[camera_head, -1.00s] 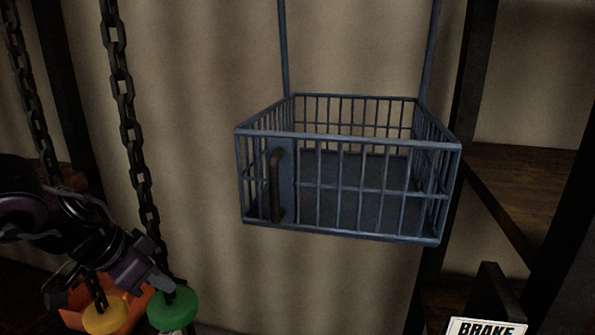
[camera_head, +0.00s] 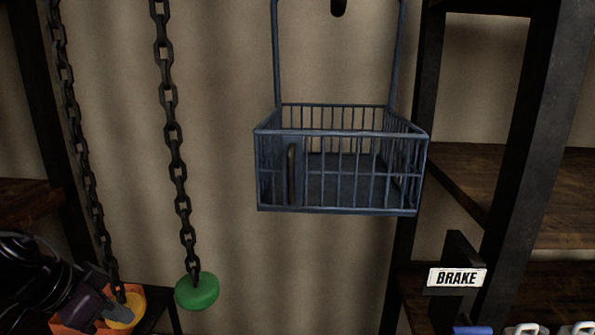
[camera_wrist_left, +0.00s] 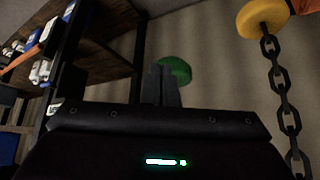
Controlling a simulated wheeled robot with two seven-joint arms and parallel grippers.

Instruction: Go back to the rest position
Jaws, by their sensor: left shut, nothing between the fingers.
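My left gripper (camera_head: 112,312) is at the lower left of the head view, in front of the orange container and beside the yellow knob (camera_head: 124,310) on its chain. In the left wrist view its two fingers (camera_wrist_left: 161,84) are together with nothing between them. The green knob (camera_head: 197,291) hangs from the other chain to the right, apart from the gripper; it also shows beyond the fingertips in the left wrist view (camera_wrist_left: 176,69). My right gripper is not in view.
A blue wire basket (camera_head: 340,170) hangs in the middle, seemingly empty. A BRAKE sign (camera_head: 457,278) is at the lower right by dark wooden shelves (camera_head: 500,180). An orange container (camera_head: 66,327) is at the lower left. Bare wall lies between the green knob and basket.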

